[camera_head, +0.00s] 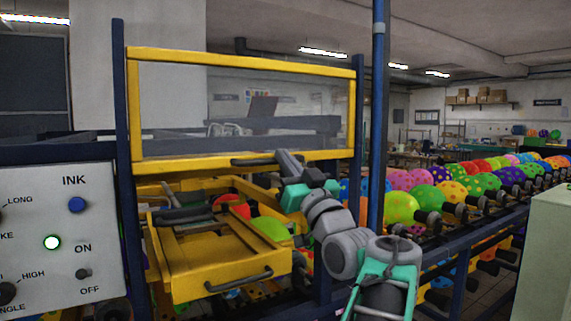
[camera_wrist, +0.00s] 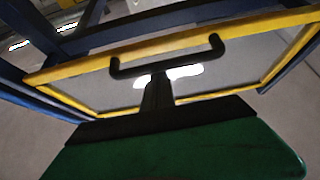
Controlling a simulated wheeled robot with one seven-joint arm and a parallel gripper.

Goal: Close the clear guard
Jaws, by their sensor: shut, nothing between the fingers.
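The clear guard (camera_head: 240,105) is a see-through panel in a yellow frame, raised upright between two blue posts in the head view. Its black handle (camera_head: 252,161) is on the bottom bar. In the wrist view the guard's yellow bar (camera_wrist: 85,66) and the handle (camera_wrist: 170,59) are close ahead. My gripper (camera_head: 280,157) is at the right end of the handle in the head view. In the wrist view my gripper (camera_wrist: 158,80) is shut and empty, its tips at the handle's middle. I cannot tell whether they touch it.
Below the guard is an open yellow drawer-like tray (camera_head: 215,262) with its own black handle. A control panel (camera_head: 55,235) with knobs and a lit green button stands at left. Rows of spotted balloons (camera_head: 450,190) fill the conveyor at right. A blue post (camera_head: 378,120) stands near my arm.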

